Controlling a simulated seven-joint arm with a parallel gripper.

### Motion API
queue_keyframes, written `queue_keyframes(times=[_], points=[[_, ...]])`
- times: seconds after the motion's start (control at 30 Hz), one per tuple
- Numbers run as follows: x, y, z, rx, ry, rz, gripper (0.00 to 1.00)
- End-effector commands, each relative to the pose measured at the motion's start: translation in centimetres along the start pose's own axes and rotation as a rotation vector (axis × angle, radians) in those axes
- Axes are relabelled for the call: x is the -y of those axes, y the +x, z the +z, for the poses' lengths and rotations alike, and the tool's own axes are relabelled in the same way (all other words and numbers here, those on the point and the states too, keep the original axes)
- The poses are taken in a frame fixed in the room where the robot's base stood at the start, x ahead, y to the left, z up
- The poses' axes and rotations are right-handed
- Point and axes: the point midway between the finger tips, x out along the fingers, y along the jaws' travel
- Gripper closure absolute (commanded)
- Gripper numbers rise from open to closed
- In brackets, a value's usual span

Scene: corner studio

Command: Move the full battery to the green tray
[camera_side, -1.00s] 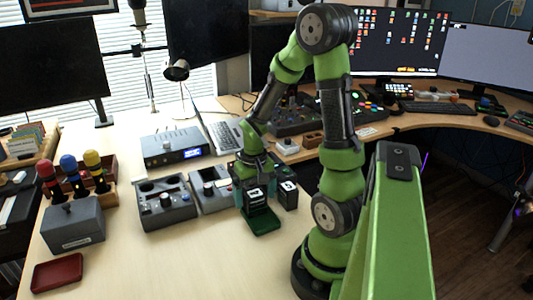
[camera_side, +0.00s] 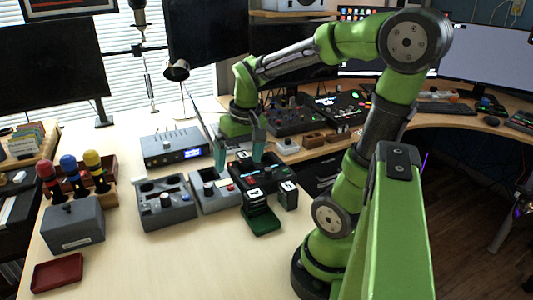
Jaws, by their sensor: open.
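Two dark batteries with white top labels stand side by side. The left battery (camera_side: 255,200) stands at the back of the small green tray (camera_side: 264,225), seemingly in it; the right battery (camera_side: 288,196) stands just outside, to the tray's right. I cannot tell from this view which is full. My gripper (camera_side: 239,157) is open and empty, its teal fingers pointing down, above and behind both batteries. A black device with a red button and lit displays (camera_side: 243,184) is below it, behind the batteries.
Grey control boxes (camera_side: 166,203) and (camera_side: 213,192) stand left of the batteries. A red tray (camera_side: 57,273) and a grey box (camera_side: 73,225) are at far left. A blue-display unit (camera_side: 175,147) and mixer (camera_side: 290,118) are behind. The front table is clear.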

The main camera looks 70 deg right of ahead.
Motion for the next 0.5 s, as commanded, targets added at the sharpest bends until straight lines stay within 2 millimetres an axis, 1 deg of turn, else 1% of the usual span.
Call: queue_keyframes(times=[0.03,0.1,0.2,0.33,0.4,0.5], points=[[2.3,-1.2,1.2,-0.064,-0.062,-0.053,0.06],[4.9,-2.4,2.8,-0.139,-0.128,-0.133,0.06],[7.7,-4.0,5.2,-0.222,-0.205,-0.247,0.06],[9.7,-5.4,7.5,-0.282,-0.265,-0.356,0.06],[10.1,-5.8,8.0,-0.296,-0.278,-0.388,0.06],[10.3,-5.9,8.3,-0.301,-0.282,-0.4,0.06]])
